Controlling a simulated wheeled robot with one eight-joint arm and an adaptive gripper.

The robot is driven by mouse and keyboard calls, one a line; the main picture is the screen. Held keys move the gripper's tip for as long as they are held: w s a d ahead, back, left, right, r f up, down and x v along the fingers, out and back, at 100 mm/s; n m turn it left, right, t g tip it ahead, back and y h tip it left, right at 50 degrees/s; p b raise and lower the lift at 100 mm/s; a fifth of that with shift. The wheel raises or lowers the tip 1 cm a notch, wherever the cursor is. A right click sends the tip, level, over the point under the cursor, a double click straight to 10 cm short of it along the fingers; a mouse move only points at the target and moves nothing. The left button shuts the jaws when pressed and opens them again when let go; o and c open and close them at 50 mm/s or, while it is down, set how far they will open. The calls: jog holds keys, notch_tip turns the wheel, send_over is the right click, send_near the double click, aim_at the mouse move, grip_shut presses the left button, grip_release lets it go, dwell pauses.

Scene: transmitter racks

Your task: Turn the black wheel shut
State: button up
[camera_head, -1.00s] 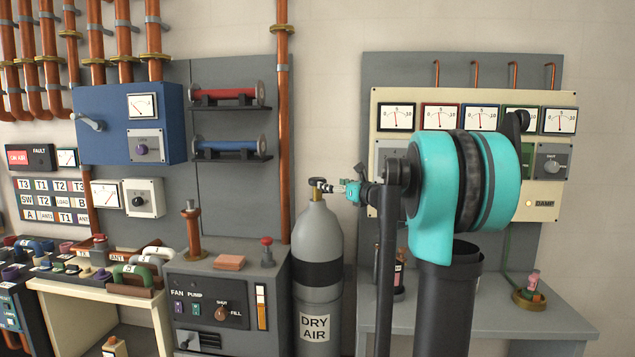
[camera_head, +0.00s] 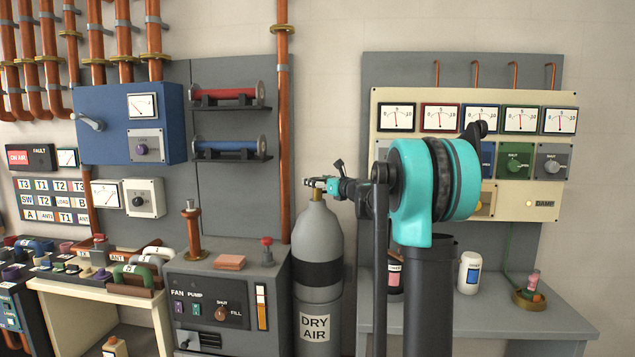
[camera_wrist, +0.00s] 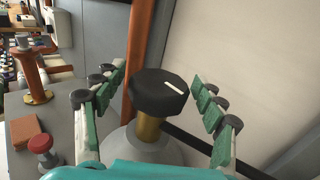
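The black wheel (camera_wrist: 158,88) is a faceted knob with a white mark on top, on a brass stem (camera_wrist: 150,128). The stem stands on the grey DRY AIR cylinder (camera_head: 318,235), also seen at the bottom of the wrist view. My gripper (camera_wrist: 158,74) is open, with one green-padded finger on each side of the wheel. Gaps show between the pads and the wheel, so it is not gripped. In the head view my gripper (camera_head: 318,184) is at the cylinder top and mostly hides the wheel.
Left of the cylinder is a grey cabinet (camera_head: 215,265) with a red knob (camera_head: 267,250) and an orange block (camera_head: 229,262). A copper pipe (camera_head: 283,130) rises behind. On the right bench, a white bottle (camera_head: 469,272) stands near my arm.

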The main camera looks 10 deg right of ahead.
jog(key=c, duration=0.9)
jog(key=shift+m+h, duration=0.3)
jog(key=shift+h, duration=0.1)
jog(key=m+t+h, duration=0.1)
jog(key=h, duration=0.1)
jog(key=m+t+h, duration=0.1)
jog(key=m+h, duration=0.1)
jog(key=h, duration=0.1)
jog(key=shift+a+m, duration=0.2)
jog(key=shift+m, duration=0.1)
jog(key=m+h, duration=0.2)
jog(key=h, duration=0.1)
jog(key=m+h, duration=0.2)
jog(key=h, duration=0.2)
jog(key=shift+m+h, duration=0.3)
jog(key=m+g+h, duration=0.2)
jog(key=h, duration=0.1)
jog(key=m+g+h, duration=0.2)
jog(key=m+h, duration=0.1)
jog(key=h, duration=0.1)
jog(key=shift+d+m+g+h, duration=0.15)
jog(key=shift+m+g+h, duration=1.85)
jog(key=shift+g, duration=0.2)
jog(key=o, duration=1.2)
jog(key=shift+c, duration=0.2)
